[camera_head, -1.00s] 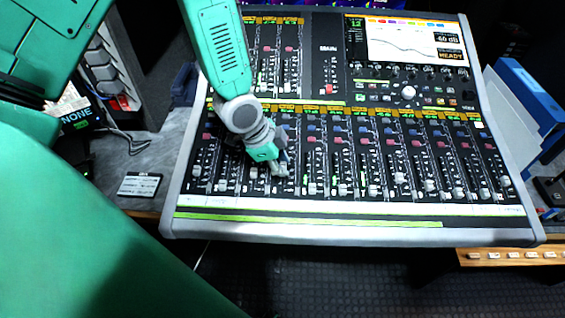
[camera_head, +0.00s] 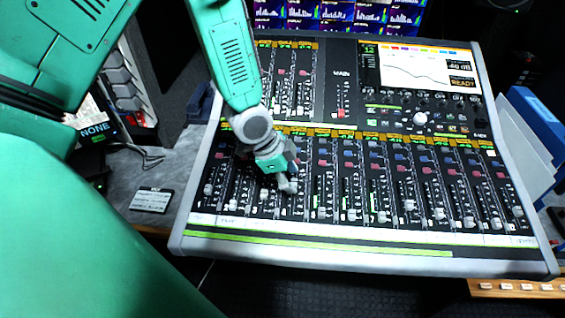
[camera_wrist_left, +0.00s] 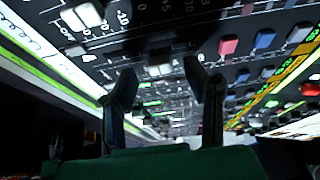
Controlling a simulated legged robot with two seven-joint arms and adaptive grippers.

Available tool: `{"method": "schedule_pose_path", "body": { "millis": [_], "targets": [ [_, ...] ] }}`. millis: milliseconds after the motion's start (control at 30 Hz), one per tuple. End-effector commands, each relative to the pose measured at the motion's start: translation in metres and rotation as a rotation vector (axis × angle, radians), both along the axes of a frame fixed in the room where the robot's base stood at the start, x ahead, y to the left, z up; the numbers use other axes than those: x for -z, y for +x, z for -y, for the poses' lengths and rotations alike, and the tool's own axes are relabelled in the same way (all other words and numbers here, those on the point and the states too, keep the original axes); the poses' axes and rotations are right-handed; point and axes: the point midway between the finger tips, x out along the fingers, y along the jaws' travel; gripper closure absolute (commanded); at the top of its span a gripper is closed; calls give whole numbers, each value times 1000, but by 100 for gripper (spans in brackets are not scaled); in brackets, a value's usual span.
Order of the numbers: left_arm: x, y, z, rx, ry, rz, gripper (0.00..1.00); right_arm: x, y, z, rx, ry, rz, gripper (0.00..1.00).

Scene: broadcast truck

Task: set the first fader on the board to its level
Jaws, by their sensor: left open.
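The board (camera_head: 330,236) is a wide black mixing console with a pale frame and a row of pale fader caps near its front. The leftmost cap (camera_head: 208,189) stands low in its slot in the head view, clear of my fingers. My left gripper (camera_head: 289,184) is over the fader rows, some columns right of that cap. In the left wrist view, its two dark fingers (camera_wrist_left: 160,88) are spread with a gap between them. A pale fader cap (camera_wrist_left: 158,70) shows beyond the gap; contact cannot be told. My right gripper is not in view.
A screen (camera_head: 425,68) is at the board's back right. Left of the board, a small dark label card (camera_head: 151,199) lies on the grey desk. Blue and white folders (camera_head: 535,130) stand at the right. My green arm covers the left side.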

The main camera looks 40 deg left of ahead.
Motion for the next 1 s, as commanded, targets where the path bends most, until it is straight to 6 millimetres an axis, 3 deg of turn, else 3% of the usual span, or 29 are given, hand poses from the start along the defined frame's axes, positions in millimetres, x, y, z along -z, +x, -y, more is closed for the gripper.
{"method": "schedule_pose_path", "body": {
  "millis": [300,500,1000],
  "targets": [
    [-61,-18,-17,-4,-3,3,59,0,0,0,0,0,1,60],
    [-85,-27,-24,-2,-3,0,59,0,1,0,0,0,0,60],
    [-93,-31,-27,-1,-1,-2,59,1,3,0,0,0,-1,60]
  ]
}}
